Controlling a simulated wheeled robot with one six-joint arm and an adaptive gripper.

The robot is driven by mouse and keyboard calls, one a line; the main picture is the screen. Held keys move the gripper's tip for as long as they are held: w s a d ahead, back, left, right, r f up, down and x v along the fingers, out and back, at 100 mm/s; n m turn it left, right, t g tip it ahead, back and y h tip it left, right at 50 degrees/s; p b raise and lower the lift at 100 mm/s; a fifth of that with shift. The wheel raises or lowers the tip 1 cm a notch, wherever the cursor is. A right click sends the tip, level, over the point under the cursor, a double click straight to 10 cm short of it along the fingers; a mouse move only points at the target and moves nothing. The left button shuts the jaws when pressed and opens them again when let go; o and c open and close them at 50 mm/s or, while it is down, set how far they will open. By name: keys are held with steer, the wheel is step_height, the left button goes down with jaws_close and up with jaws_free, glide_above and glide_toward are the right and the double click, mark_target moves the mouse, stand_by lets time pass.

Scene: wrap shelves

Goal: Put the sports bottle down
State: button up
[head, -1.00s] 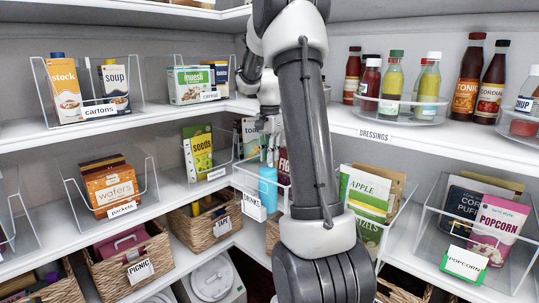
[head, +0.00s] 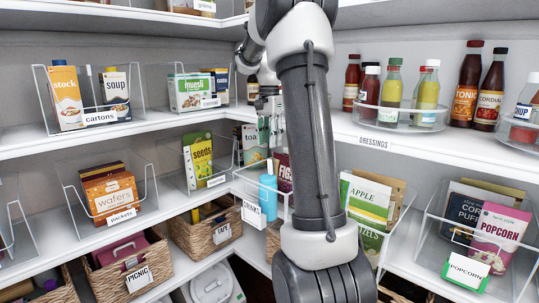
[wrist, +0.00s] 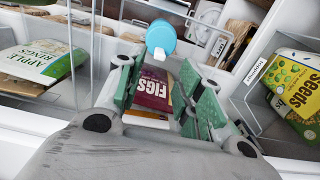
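The sports bottle (head: 268,197) is light blue with a white spout. It stands upright at the clear bin labelled DRINKS (head: 252,215) in the shelf corner; whether its base is fully inside is hard to tell. In the wrist view the bottle (wrist: 161,36) shows as a blue round top just beyond the fingertips, apart from them. My gripper (wrist: 157,75) is open and empty, with its green-padded fingers spread. In the head view my gripper (head: 268,135) is above the bottle, partly hidden by my arm.
A maroon figs pack (wrist: 154,93) lies beneath my open fingers in the wrist view. A seeds pack (head: 199,158) stands in a clear bin to the left, and apple packs (head: 367,200) stand to the right. Dressings bottles (head: 392,92) stand on the shelf above.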

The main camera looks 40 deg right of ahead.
steer(key=s+a+r+n+t, duration=0.1)
steer(key=s+a+r+n, duration=0.25)
steer(key=s+a, duration=0.3)
steer(key=s+a+r+n+t, duration=0.1)
steer(key=s+a+r+n, duration=0.1)
steer(key=s+a+n, duration=0.4)
steer(key=s+a+f+n+t, duration=0.1)
steer(key=s+a+f+n, duration=0.2)
steer(key=s, duration=0.3)
steer(key=s+a+f+n+t, duration=0.1)
steer(key=s+a+f+n, duration=0.3)
steer(key=s, duration=0.2)
steer(key=shift+f, duration=0.35)
